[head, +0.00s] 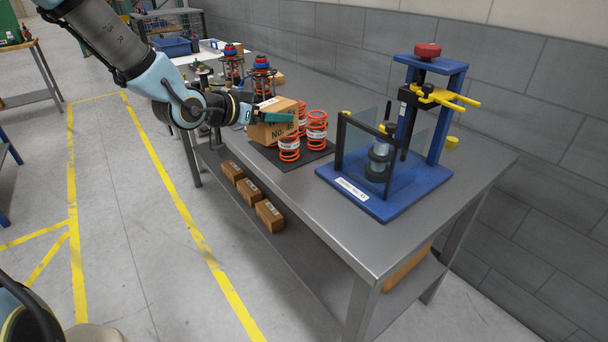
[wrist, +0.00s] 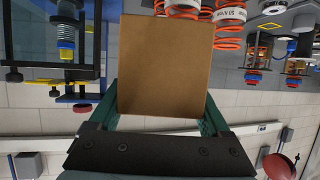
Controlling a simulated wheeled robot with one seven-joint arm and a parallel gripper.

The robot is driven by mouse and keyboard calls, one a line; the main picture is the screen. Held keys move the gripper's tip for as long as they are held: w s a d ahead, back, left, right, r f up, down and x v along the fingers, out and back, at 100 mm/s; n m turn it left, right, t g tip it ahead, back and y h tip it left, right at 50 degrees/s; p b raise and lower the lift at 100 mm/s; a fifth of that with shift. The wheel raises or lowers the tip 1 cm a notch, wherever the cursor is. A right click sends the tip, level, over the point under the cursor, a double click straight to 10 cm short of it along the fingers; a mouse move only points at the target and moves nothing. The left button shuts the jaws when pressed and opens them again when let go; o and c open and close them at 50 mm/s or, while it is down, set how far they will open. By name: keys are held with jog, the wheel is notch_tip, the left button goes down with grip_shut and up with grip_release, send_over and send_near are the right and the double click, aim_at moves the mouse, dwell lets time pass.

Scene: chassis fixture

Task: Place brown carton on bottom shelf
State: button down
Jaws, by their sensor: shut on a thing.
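The brown carton (head: 272,123) is at the table top beside the orange springs, with printed text on its side. My gripper (head: 268,117) is shut on it, one green finger along its near side. In the wrist view the carton (wrist: 165,66) fills the space between the green fingers of my gripper (wrist: 160,118). I cannot tell whether the carton touches the surface under it. The bottom shelf (head: 262,228) runs under the table and holds several small brown boxes (head: 249,191) in a row along its near edge.
Orange springs (head: 316,130) stand on a black mat (head: 283,161) right by the carton. A blue spring-press fixture (head: 385,190) stands on the table (head: 425,225) to the right. Spring struts (head: 262,80) stand behind. The shelf's front stretch, right of the boxes, looks clear.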

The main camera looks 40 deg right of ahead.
jog(key=s+d+f+m+g+b, duration=0.1)
jog(key=s+d+m+g+b, duration=0.25)
jog(key=s+d, duration=0.2)
jog(key=shift+n, duration=0.45)
jog(key=f, duration=0.6)
jog(key=a+f, duration=0.1)
jog(key=f, duration=0.2)
jog(key=shift+s, duration=0.35)
jog(key=shift+f, duration=0.1)
jog(key=shift+f+b, duration=0.4)
jog(key=shift+f, duration=0.1)
grip_release()
